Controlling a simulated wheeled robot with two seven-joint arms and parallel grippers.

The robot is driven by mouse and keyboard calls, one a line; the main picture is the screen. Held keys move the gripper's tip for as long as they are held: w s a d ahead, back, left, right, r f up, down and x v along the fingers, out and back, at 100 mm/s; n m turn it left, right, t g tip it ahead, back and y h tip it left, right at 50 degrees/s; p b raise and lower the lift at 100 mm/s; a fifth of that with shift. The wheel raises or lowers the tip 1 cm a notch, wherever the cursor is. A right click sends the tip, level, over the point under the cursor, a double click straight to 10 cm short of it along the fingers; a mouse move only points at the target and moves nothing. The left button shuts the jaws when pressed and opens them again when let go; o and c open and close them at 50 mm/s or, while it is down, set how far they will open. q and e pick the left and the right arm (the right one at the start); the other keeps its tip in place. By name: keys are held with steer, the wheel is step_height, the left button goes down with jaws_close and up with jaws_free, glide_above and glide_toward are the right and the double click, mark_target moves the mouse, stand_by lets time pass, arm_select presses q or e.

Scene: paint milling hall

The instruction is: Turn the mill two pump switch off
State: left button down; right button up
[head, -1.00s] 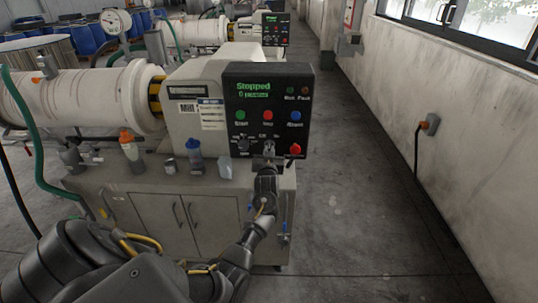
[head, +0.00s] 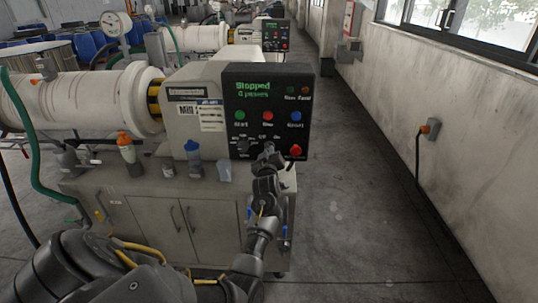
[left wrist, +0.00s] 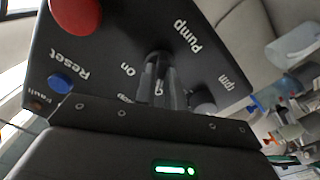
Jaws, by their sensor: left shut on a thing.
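The nearest mill's black control panel (head: 268,84) reads "Stopped" in green at the top. My left gripper (head: 268,149) is at the panel's lower part, and it hides the pump switch in the head view. In the left wrist view, my left gripper (left wrist: 160,92) is shut on the pump switch (left wrist: 158,70), below the "Pump" label. An "on" label stands beside the switch; the other position's label is partly hidden. The exact angle of the switch is hard to tell. The mill's name plate (head: 187,109) reads "Mill", its number unclear. My right gripper is not in view.
A red mushroom button (head: 295,150) sits close to the right of my left gripper. The rpm knob (left wrist: 203,98) and blue Reset button (left wrist: 60,82) flank the switch. Bottles, including a blue-capped one (head: 193,150), stand on the ledge. The right-hand floor is clear.

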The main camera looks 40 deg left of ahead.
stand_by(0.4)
arm_select(q)
steer(key=c, duration=1.5)
jaws_free()
steer(key=shift+b+v, duration=1.35)
steer(key=shift+v, duration=4.05)
